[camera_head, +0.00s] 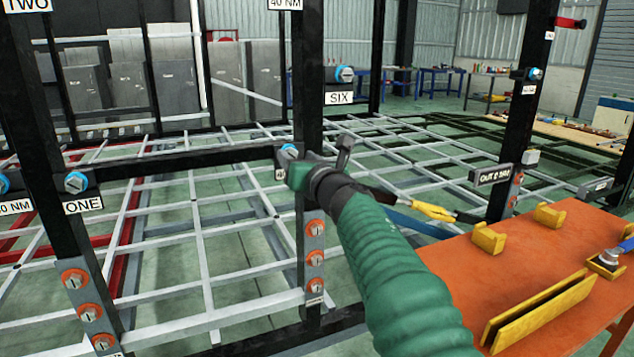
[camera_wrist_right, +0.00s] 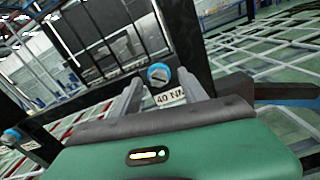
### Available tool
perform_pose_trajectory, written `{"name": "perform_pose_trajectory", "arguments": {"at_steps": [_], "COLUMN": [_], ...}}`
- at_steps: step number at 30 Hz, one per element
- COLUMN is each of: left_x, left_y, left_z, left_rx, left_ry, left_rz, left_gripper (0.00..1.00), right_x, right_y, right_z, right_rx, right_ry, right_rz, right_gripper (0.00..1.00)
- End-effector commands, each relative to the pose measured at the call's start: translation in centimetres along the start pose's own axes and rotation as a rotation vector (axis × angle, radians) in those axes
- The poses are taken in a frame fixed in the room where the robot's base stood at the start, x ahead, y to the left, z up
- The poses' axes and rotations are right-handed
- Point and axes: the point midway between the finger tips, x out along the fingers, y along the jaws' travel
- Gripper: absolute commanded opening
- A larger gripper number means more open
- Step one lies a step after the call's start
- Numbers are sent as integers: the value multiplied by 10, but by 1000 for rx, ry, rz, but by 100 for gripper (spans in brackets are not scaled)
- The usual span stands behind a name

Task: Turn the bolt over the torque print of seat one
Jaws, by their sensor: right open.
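The ONE sign (camera_head: 83,204) hangs on the left black post, with a blue-collared bolt (camera_head: 76,182) above it. Further left, another blue-collared bolt (camera_head: 4,184) sits over a partly cut-off NM print (camera_head: 15,207). On the middle post, a blue-collared bolt (camera_head: 288,152) shows beside my right gripper (camera_head: 318,160). In the wrist view this bolt (camera_wrist_right: 159,75) stands over a 40 NM print (camera_wrist_right: 170,97), between and beyond the open, empty right fingers (camera_wrist_right: 158,84). In the head view the print is mostly hidden by my gripper. My left gripper is not in view.
A black crossbar (camera_head: 190,160) joins the left and middle posts. Orange-ringed bolts sit lower on both posts (camera_head: 75,279) (camera_head: 315,228). The SIX sign (camera_head: 339,98) and its bolt are above my gripper. An orange table (camera_head: 460,275) with yellow holders stands at the right.

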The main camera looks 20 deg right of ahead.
Motion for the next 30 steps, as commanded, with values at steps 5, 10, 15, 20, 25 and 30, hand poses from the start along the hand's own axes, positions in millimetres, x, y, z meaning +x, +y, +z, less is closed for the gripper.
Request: {"name": "perform_pose_trajectory", "arguments": {"at_steps": [5, 10, 15, 20, 25, 30], "left_x": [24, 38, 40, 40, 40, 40], "left_y": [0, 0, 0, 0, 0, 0], "left_z": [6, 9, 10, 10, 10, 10], "left_rx": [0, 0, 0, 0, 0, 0], "left_ry": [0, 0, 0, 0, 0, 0], "left_rz": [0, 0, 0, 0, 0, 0], "left_gripper": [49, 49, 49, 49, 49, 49], "right_x": [-55, -102, -139, -154, -155, -155], "right_y": [1, 1, 1, 2, 3, 3], "right_z": [-4, -4, 0, 0, 0, 0], "right_rx": [8, 6, 3, 0, -1, -1], "right_ry": [-3, -2, 0, 2, 2, 2], "right_rz": [8, 7, 5, 5, 5, 5], "right_gripper": [49, 49, 49, 49, 49, 49]}}
